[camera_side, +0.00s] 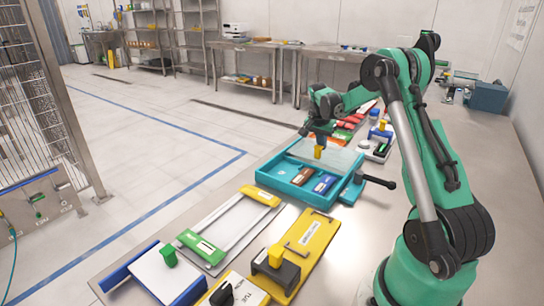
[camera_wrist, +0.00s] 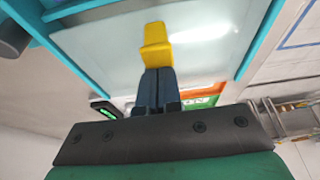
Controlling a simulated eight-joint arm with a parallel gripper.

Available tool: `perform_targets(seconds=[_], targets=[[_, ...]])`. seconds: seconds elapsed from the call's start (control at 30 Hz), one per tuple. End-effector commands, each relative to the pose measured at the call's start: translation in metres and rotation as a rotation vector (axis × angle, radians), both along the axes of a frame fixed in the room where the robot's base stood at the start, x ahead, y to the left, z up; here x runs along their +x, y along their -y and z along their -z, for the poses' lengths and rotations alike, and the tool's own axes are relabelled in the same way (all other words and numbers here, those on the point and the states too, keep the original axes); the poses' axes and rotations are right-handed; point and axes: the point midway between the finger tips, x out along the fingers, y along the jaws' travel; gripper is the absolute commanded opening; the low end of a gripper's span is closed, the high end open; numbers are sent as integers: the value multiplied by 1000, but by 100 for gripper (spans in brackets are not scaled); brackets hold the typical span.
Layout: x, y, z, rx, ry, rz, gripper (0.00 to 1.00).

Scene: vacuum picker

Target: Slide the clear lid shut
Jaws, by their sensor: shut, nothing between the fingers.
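The clear lid (camera_side: 335,155) lies over the far part of a teal box (camera_side: 272,176). A yellow knob (camera_side: 318,152) stands up from the lid. The near part of the box is uncovered, with a brown block (camera_side: 302,176) and a blue block (camera_side: 325,183) showing inside. My gripper (camera_side: 319,140) points down right at the knob. In the wrist view, its dark fingers (camera_wrist: 158,75) are shut together against or just beside the yellow knob (camera_wrist: 155,42), with the lid (camera_wrist: 100,45) beyond. I cannot tell whether they touch.
A black handle (camera_side: 378,182) sticks out at the box's right side. A grey frame with green and yellow ends (camera_side: 228,222) and a yellow board (camera_side: 312,240) lie nearer. Coloured parts (camera_side: 345,135) and a tray (camera_side: 377,145) stand behind.

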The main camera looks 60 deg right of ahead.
Motion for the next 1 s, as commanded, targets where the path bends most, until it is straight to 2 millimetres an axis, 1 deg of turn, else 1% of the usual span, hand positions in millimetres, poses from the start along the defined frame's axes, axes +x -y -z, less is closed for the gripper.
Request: perform_targets(seconds=[0.07,0.17,0.3,0.4,0.5,0.6,0.67,1.0], targets=[[1,-12,0,1,0,-4,0],[2,-38,0,2,-1,-7,0],[2,-80,0,2,-2,-9,0],[1,-106,0,2,-2,-7,0],[1,-124,0,2,-2,-6,0],[0,-133,0,2,-3,-2,0],[0,-136,0,2,-3,-1,0],[0,-138,0,9,-4,-3,0]])
